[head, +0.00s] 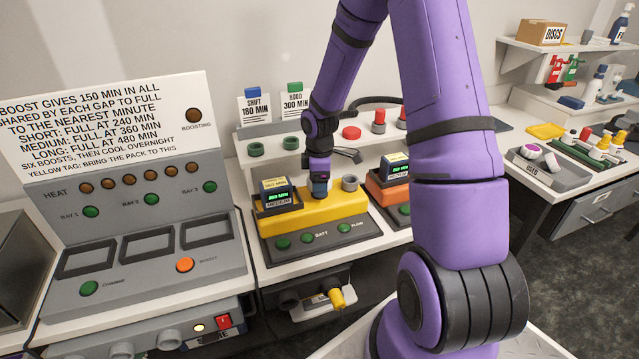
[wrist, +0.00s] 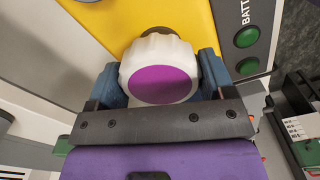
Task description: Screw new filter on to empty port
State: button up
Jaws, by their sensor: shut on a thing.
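My gripper (head: 319,191) is at the top of the yellow unit (head: 345,207) on the bench. In the wrist view its blue fingers (wrist: 162,82) are shut on the sides of a white ribbed filter (wrist: 139,58) with a purple round face. A grey-brown round part (wrist: 158,32) shows just beyond the filter, against the yellow body. The filter hides most of the place beneath it, so I cannot tell whether it touches or sits on a port. In the head view my gripper hides the filter. A grey round fitting (head: 349,183) stands just right of my gripper.
A battery pack (head: 275,192) with a green display stands left of my gripper. An orange unit (head: 388,191) is to the right. A shelf behind holds green rings (head: 255,149) and red caps (head: 351,132). A tray marked USED (head: 535,172) holds white-and-purple pieces at far right.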

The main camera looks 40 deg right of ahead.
jog(key=m, duration=2.4)
jog(key=o, duration=1)
